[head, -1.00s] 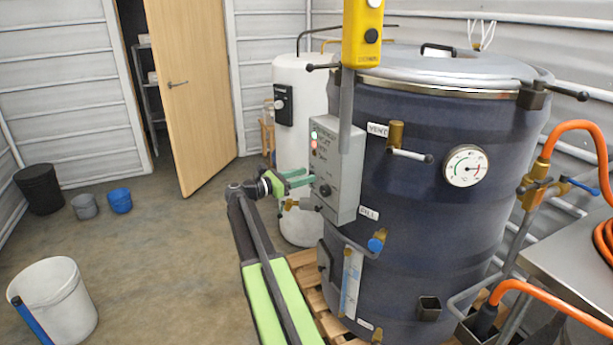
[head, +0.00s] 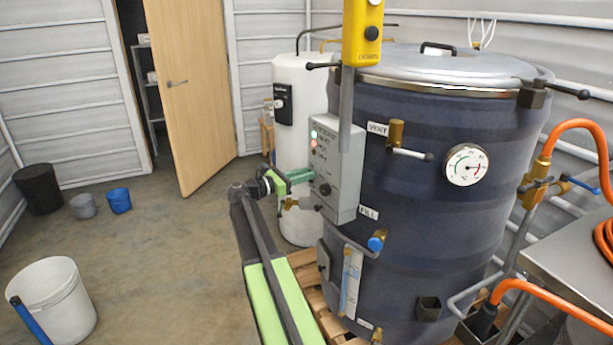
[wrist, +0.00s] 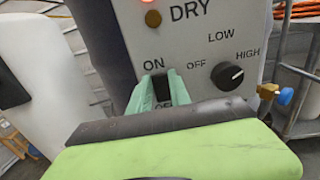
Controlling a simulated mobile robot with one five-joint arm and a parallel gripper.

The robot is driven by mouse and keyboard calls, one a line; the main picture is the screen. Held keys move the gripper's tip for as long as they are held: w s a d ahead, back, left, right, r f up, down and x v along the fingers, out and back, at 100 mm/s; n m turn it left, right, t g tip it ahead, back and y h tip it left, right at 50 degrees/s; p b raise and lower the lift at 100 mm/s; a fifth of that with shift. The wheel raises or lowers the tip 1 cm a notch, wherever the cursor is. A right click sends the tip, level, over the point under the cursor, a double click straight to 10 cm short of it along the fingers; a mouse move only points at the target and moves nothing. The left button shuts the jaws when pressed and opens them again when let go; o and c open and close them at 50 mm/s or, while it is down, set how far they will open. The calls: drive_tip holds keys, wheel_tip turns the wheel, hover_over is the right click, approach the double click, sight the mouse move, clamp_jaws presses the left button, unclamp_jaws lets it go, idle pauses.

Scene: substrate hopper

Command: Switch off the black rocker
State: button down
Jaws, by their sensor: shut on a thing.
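The grey control box (head: 345,190) is fixed to the side of the dark blue drum. In the wrist view, the black rocker (wrist: 161,88) sits on its face (wrist: 200,50), below the word ON and above a partly hidden lower label. My gripper (wrist: 162,84) has its green fingers on either side of the rocker, shut on it. Which way the rocker is tipped cannot be told. In the head view my gripper (head: 309,173) meets the left part of the box, and the rocker is hidden there.
A black knob (wrist: 227,76) marked OFF, LOW and HIGH is right of the rocker. Lit lamps (head: 314,135) show on the box. The white tank (head: 297,100) stands behind my gripper.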

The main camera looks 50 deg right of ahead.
drive_tip(key=h+b, duration=0.1)
drive_tip(key=b, duration=0.1)
drive_tip(key=f+h+b, duration=0.1)
drive_tip(key=b, duration=0.2)
drive_tip(key=shift+s+a+g+h+b, duration=0.15)
drive_tip(key=shift+g+h+b, duration=0.15)
drive_tip(key=shift+g+h, duration=0.1)
drive_tip(key=c, duration=1.2)
unclamp_jaws()
drive_tip(key=shift+r, duration=0.1)
